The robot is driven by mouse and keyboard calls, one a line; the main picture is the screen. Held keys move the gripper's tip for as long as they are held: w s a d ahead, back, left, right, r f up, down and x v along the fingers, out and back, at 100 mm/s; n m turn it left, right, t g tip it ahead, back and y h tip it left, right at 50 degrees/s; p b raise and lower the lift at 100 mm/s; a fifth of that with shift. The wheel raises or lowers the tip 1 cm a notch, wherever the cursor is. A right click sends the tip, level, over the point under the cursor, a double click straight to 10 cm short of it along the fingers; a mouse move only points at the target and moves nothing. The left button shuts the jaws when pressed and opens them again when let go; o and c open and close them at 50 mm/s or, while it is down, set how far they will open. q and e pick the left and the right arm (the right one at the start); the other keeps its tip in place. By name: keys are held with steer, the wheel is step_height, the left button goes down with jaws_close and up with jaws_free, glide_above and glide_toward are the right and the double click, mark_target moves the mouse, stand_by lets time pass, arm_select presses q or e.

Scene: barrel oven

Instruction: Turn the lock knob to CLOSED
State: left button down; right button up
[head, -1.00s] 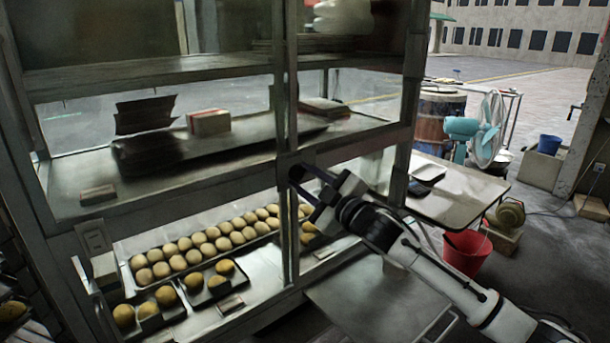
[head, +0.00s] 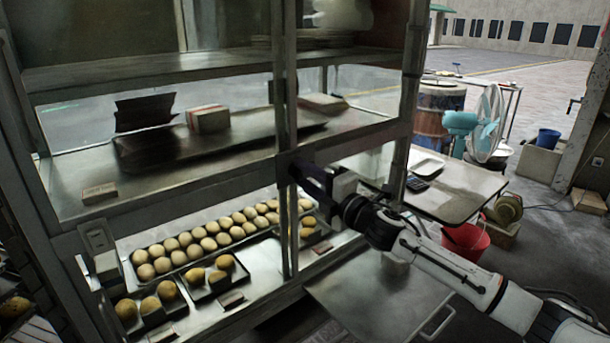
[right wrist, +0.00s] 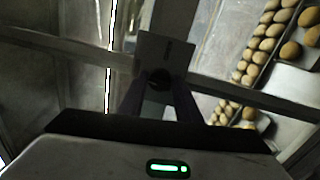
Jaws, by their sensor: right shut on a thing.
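The lock knob (right wrist: 160,77) is a small dark round shape on a grey plate (right wrist: 165,50) on the cabinet's metal frame. In the right wrist view the two dark fingers of my right gripper (right wrist: 160,90) reach up to it, one on each side. My right gripper is shut on the knob. In the head view the right gripper (head: 303,176) is at the cabinet's middle post, where it hides most of the knob and plate. The lettering on the plate is too small to read, so the knob's setting cannot be told. My left gripper is not in view.
The glass cabinet (head: 288,140) holds trays of round buns (head: 205,240) on its lower shelf. A side table (head: 470,195) with a white tray (head: 427,166) stands to the right. A red bucket (head: 465,243) and a fan (head: 487,125) are beyond my right arm.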

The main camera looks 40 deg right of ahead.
steer(key=shift+a+f+n, duration=0.1)
steer(key=shift+f+n, duration=0.15)
steer(key=shift+n, duration=0.45)
steer(key=o, duration=1)
steer(key=shift+r, duration=0.1)
steer(key=shift+s, duration=0.1)
steer(key=s+b, duration=0.1)
steer(key=s, duration=0.9)
steer(key=shift+d+f+b, duration=0.3)
steer(key=shift+d+f, duration=0.1)
steer(key=shift+d, duration=0.05)
